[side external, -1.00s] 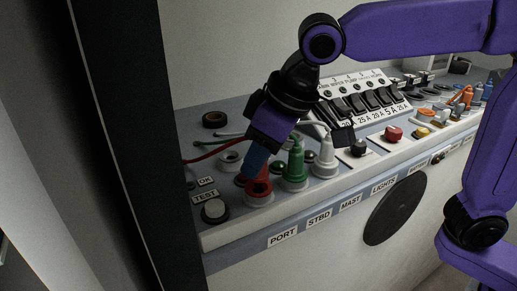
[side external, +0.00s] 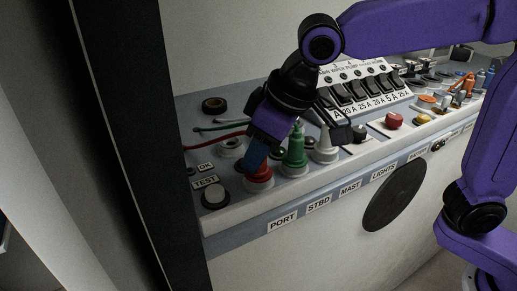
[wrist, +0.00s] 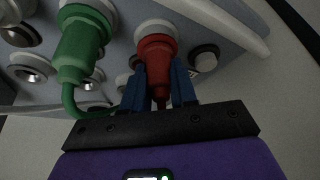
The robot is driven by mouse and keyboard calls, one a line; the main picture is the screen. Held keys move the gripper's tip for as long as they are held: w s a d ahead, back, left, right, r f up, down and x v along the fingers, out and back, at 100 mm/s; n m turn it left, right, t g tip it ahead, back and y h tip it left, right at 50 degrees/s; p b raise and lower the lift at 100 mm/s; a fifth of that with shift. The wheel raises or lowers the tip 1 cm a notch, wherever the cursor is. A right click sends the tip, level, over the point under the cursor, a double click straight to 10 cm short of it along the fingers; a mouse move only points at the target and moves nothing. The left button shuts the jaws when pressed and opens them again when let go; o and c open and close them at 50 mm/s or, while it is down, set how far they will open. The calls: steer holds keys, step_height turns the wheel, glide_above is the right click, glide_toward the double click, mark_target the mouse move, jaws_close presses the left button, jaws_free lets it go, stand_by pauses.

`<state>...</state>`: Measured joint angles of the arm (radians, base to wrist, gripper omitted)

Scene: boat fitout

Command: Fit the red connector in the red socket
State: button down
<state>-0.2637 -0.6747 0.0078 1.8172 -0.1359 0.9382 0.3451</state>
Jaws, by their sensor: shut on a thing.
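My gripper (side external: 257,155) is shut on the red connector (wrist: 157,52), with its blue fingers on either side of the plug body in the wrist view. In the side view the connector's red lower part (side external: 262,174) stands at the red socket (side external: 258,186), just above the PORT label. In the wrist view its wide end meets the socket's pale collar (wrist: 155,27) and looks lined up with it. The socket's opening is covered by the connector, so I cannot tell how deep it sits.
A green connector (side external: 295,148) stands in the socket beside it, close to my gripper, with a white one (side external: 325,145) further right. The TEST button (side external: 214,195) is at the left. Breaker switches (side external: 360,97) rise behind. A red cable (side external: 205,142) runs left.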

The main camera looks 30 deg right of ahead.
steer(key=c, duration=0.8)
jaws_free()
steer(key=v, duration=1.7)
steer(key=shift+r, duration=0.2)
steer(key=shift+s+d, duration=0.1)
steer(key=s+d+f+n+g, duration=0.1)
steer(key=s+d+f, duration=0.4)
steer(key=d+f, duration=0.2)
steer(key=s+d+f+n+g+h, duration=0.1)
steer(key=s+d+f+n, duration=0.1)
steer(key=s+d+f, duration=0.3)
steer(key=s+d+f+n+g+h, duration=0.1)
steer(key=s+d+f, duration=0.3)
steer(key=d+f, duration=0.6)
step_height(320, 180, down, 6)
steer(key=shift+s+d+r+n, duration=0.25)
steer(key=shift+s+n, duration=0.15)
steer(key=shift+n, duration=0.2)
